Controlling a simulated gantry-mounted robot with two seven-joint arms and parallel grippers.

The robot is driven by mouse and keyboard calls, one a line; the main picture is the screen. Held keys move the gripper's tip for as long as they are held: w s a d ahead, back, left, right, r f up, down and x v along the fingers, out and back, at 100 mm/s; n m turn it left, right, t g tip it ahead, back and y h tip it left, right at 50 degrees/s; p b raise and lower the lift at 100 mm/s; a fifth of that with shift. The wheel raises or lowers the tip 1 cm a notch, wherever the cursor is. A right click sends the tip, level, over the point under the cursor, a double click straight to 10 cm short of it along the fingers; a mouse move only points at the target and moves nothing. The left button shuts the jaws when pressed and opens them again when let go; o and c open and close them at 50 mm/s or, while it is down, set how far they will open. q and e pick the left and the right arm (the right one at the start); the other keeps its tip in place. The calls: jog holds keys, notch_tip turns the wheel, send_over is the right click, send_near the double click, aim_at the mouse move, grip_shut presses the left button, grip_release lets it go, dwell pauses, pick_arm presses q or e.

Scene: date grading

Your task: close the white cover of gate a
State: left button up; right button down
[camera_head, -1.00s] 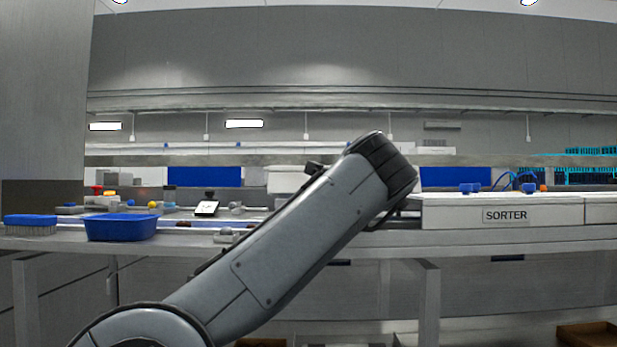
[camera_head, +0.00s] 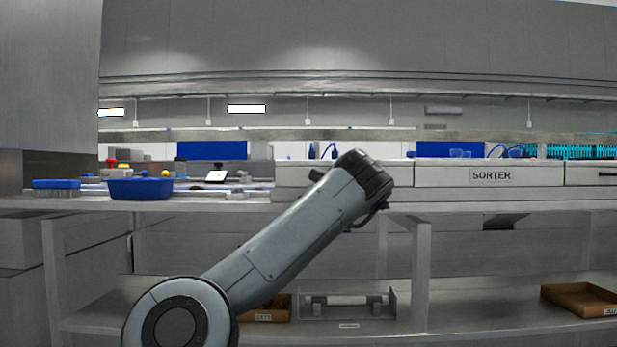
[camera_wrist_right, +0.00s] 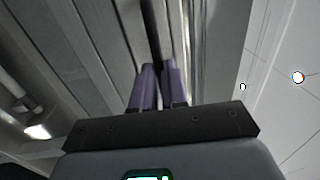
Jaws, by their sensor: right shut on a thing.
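A white cover panel (camera_head: 300,176), left of the white SORTER panel (camera_head: 440,175), stands level with it on the bench. I see no gate letter on it, and one arm of mine hides part of its front. That arm's gripper is hidden in the head view. In the right wrist view my right gripper (camera_wrist_right: 158,68) has its two purple fingers close together on a thin dark bar (camera_wrist_right: 154,30). Whether this bar belongs to the cover cannot be told. My left gripper is not in view.
A blue tub (camera_head: 140,189) and a blue brush (camera_head: 56,184) stand at the bench's left. Brown trays (camera_head: 580,298) lie on the lower shelf. The bench front edge runs below the panels.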

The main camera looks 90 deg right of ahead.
jog(key=shift+d+f+y, duration=0.15)
jog(key=shift+d+f, duration=0.05)
jog(key=shift+f, duration=0.45)
jog(key=shift+d+f+y, duration=0.15)
jog(key=shift+d+f, duration=0.05)
jog(key=shift+f, duration=0.4)
jog(key=c, duration=1.6)
grip_release()
jog(key=o, duration=0.4)
jog(key=shift+o, duration=0.2)
jog(key=a+p, duration=0.3)
jog(key=a, duration=0.8)
jog(key=shift+s, duration=0.3)
